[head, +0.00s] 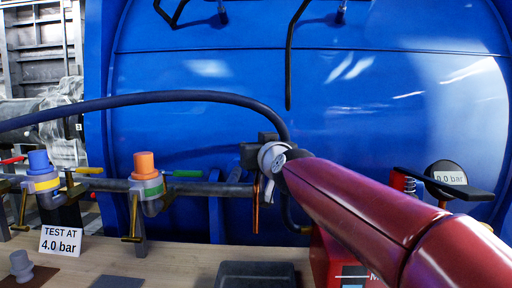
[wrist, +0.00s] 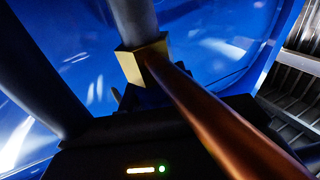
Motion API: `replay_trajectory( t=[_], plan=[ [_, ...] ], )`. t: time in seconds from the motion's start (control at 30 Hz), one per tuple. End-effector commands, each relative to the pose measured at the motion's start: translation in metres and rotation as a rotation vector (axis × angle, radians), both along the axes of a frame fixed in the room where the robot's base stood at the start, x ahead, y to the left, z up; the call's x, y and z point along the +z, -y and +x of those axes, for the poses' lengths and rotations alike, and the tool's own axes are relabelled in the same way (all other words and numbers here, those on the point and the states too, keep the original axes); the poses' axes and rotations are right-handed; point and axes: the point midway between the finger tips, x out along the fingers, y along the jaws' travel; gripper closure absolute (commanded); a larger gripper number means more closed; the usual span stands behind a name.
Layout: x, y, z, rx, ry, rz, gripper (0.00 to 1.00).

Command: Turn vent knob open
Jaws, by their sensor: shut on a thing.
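My gripper (head: 268,150) is at the pipe in front of the blue tank, at the end of my dark red arm. It is shut at the pipe's right end, where the vent knob seems to be; the fingertips and the knob between them are mostly hidden. A copper-coloured lever (head: 256,205) hangs just below my gripper. In the wrist view, a copper-coloured lever (wrist: 215,115) runs from a brass block (wrist: 143,62) on a grey pipe (wrist: 133,22), close in front of my dark gripper body. I cannot tell how far the knob is turned.
A valve with an orange cap (head: 145,163) and one with a blue cap (head: 39,162) stand left along the pipe. A dark hose (head: 150,97) arches over them. A sign (head: 60,242) reads "TEST AT 4.0 bar". A gauge (head: 448,178) reads 0.0 bar.

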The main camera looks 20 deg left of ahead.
Motion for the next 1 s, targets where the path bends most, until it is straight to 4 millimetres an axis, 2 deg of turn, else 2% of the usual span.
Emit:
replay_trajectory(
  t=[0.07, 0.1, 0.23, 0.57, 1.0],
  plan=[
    [0.001, 0.0, 0.0, 0.0, 0.001, 0.002, 0.89],
    [0.001, 0.0, 0.0, 0.0, 0.001, 0.002, 0.61],
    [0.001, 0.0, 0.0, 0.0, 0.001, 0.001, 0.45],
    [-0.001, 0.002, -0.003, 0.0, 0.002, 0.001, 0.45],
    [-0.003, 0.039, -0.057, 0.0, 0.004, 0.0, 0.45]
  ],
)
